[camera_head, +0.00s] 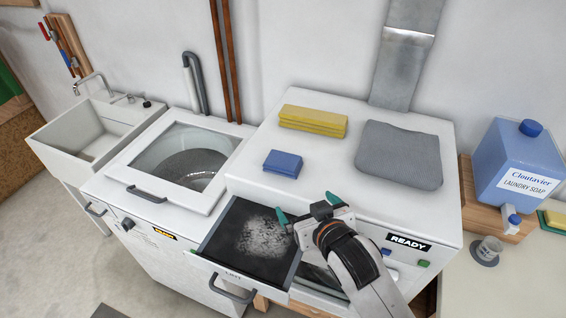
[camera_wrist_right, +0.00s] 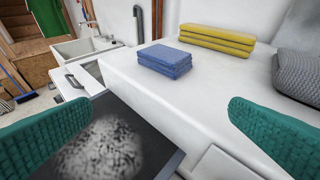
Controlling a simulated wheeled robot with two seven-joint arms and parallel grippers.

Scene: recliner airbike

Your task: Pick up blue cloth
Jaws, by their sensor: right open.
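The blue cloth (camera_head: 283,162) is a small folded stack on the white top of the dryer, near its left front edge. It also shows in the right wrist view (camera_wrist_right: 159,60), ahead of and between the two green fingers. My right gripper (camera_head: 305,207) is open and empty. It is over the front edge of the machine, beside the pulled-out drawer, to the right of and nearer than the blue cloth, and apart from it. My left gripper does not show.
A yellow folded cloth (camera_head: 313,120) and a grey cloth (camera_head: 399,154) lie on the same white top (camera_head: 350,200). The open drawer (camera_head: 222,259) holds grey lint (camera_head: 265,236). A washer lid (camera_head: 170,160) and sink (camera_head: 85,135) are left; a soap jug (camera_head: 518,165) is right.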

